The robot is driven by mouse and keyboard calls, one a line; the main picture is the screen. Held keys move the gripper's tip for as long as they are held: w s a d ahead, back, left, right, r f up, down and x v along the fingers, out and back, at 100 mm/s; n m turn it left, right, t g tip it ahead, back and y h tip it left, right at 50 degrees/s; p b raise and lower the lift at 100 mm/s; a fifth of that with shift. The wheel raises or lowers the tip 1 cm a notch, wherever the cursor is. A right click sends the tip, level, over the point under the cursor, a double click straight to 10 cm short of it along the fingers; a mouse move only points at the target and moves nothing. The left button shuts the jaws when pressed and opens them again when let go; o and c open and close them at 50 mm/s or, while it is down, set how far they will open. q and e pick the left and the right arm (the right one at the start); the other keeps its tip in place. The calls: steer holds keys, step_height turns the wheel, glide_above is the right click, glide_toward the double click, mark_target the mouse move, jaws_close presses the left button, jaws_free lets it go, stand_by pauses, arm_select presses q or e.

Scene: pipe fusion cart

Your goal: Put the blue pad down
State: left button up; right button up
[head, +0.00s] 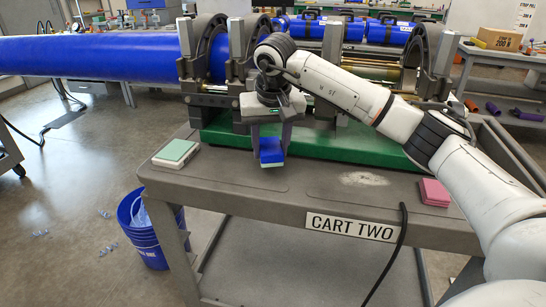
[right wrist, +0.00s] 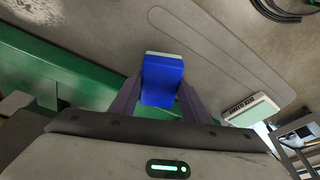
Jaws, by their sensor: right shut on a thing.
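The blue pad (head: 271,150) is between the fingers of my right gripper (head: 270,158), over the grey cart top (head: 310,192) near the green base. It has a pale layer on one face. In the right wrist view the blue pad (right wrist: 162,82) sits between both fingertips of my right gripper (right wrist: 160,95), which is shut on it. Whether the pad touches the cart top I cannot tell. My left gripper is not in view.
A green-topped pad (head: 176,152) lies on the cart's left corner, and a pink pad (head: 434,192) lies on the right. The green base (head: 340,150) carries clamps and a long blue pipe (head: 90,54). A blue bucket (head: 150,235) stands on the floor. A black cable hangs over the front edge.

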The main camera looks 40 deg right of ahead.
steer(key=shift+f, duration=1.5)
steer(key=shift+f, duration=0.1)
steer(key=o, duration=0.9)
steer(key=shift+f, duration=0.1)
steer(key=shift+o, duration=0.2)
